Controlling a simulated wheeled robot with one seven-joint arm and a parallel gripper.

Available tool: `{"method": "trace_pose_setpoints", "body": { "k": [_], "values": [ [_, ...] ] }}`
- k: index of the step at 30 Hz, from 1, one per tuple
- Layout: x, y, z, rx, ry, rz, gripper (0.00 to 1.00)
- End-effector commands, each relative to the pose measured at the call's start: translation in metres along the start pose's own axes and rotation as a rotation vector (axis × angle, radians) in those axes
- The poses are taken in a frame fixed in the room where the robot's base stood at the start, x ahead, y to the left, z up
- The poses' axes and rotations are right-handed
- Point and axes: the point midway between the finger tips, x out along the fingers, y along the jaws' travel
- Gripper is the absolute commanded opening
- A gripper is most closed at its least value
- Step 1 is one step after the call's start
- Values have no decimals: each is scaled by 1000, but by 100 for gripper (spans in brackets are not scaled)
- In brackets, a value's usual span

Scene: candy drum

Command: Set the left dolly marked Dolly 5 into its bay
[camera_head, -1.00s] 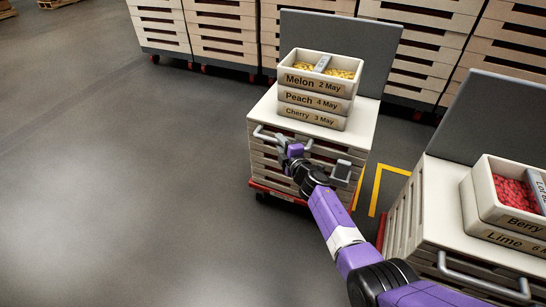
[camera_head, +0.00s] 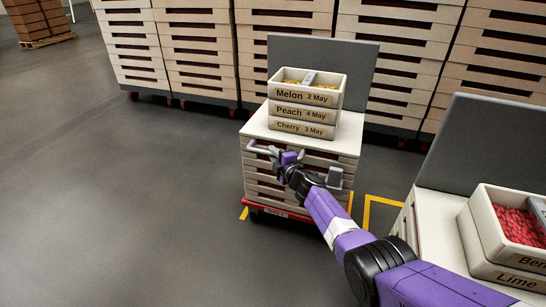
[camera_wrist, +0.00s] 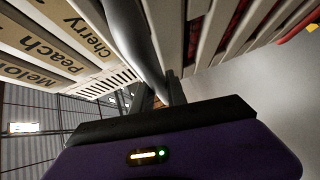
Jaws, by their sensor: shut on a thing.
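The left dolly (camera_head: 300,178) is a stack of pale slatted trays on a red base, with a grey panel behind. Labelled Melon, Peach and Cherry boxes (camera_head: 305,113) stand on top. A small tag on its base is too small to read. My gripper (camera_head: 281,158) is shut on the dolly's grey front handle (camera_head: 262,149); the handle also shows in the wrist view (camera_wrist: 137,38). Yellow floor lines of the bay (camera_head: 244,213) show at the dolly's left front corner and along its right side. The dolly hides the rest, so its exact fit cannot be told.
A second dolly (camera_head: 424,247) with Berry and Lime boxes stands at the right, close to my arm. Another yellow corner (camera_head: 382,200) lies between the dollies. Tall tray stacks (camera_head: 200,55) line the back. The floor at the left is clear.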

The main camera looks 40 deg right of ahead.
Motion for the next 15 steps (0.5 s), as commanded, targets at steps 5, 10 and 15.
{"method": "trace_pose_setpoints", "body": {
  "k": [5,10,15],
  "values": [
    [0,2,5,1,-10,1,0],
    [0,2,5,1,-11,1,34],
    [0,2,3,0,-7,1,40]
  ]
}}
